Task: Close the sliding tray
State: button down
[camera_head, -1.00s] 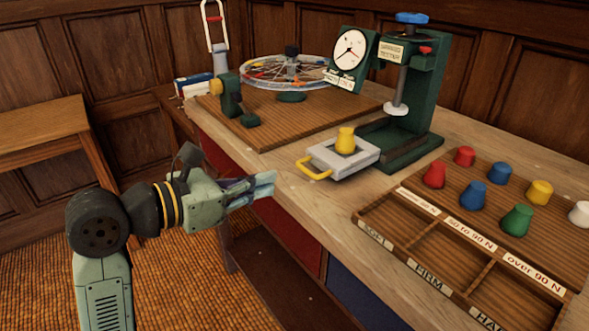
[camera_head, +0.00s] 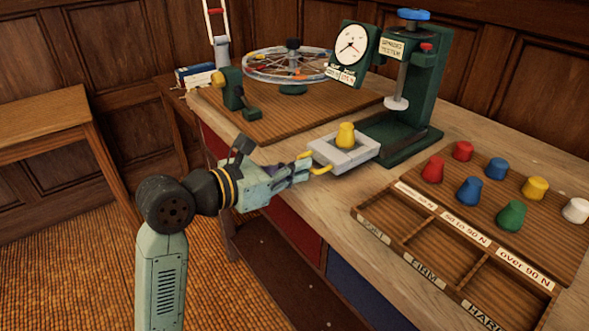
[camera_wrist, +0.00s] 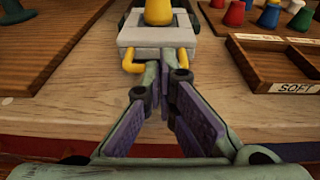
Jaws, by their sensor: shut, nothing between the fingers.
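The sliding tray (camera_head: 330,153) is a pale grey slab with a yellow handle (camera_head: 320,169) on its near side. It juts out from the green spring tester (camera_head: 400,130), and a yellow knob-shaped piece (camera_head: 346,135) stands on it. My gripper (camera_head: 304,173) is shut and empty, with its tips at the handle. In the wrist view the tray (camera_wrist: 157,37) is straight ahead and the fingertips (camera_wrist: 165,68) lie between the two yellow handle ends. The handle's middle bar is hidden behind the fingers, so I cannot tell whether they touch it.
A wooden sorting box (camera_head: 445,248) with label strips is at the right, below several coloured pieces on a board (camera_head: 510,180). A spoked wheel (camera_head: 290,66) stands on a board at the back left. Bare bench top lies between the tray and the sorting box.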

aim_at(356, 142)
jog(key=r+b+x, duration=0.1)
jog(key=x, duration=0.3)
jog(key=r+b+x, duration=0.1)
jog(key=b+x, duration=0.1)
jog(key=x, duration=0.3)
jog(key=r+b+x, duration=0.1)
jog(key=x, duration=0.4)
jog(key=shift+w+d, duration=0.15)
jog(key=shift+d, duration=0.35)
jog(key=shift+w+d, duration=0.35)
jog(key=shift+d, duration=0.1)
